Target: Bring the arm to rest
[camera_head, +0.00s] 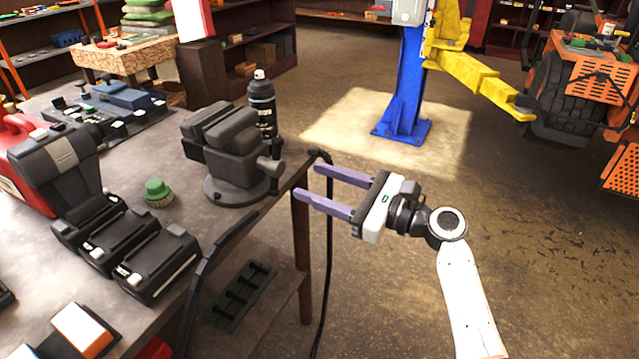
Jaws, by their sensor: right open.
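My right gripper (325,188) shows at the middle of the head view, with two purple fingers apart and nothing between them. Its fingers point left towards the workbench (200,225), just off the bench's right edge. My right arm (467,295) is white and comes up from the bottom right. The fingertips are close to a black cable (329,255) that hangs over the bench edge; I cannot tell whether they touch it. My left gripper and left arm are not in view.
A grey vise (235,155) and a black spray can (262,100) stand near the bench's far corner. A green brush (157,191) and several black batteries (155,260) sit on the bench. A blue lift post (403,85) with a yellow arm (480,75) stands behind.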

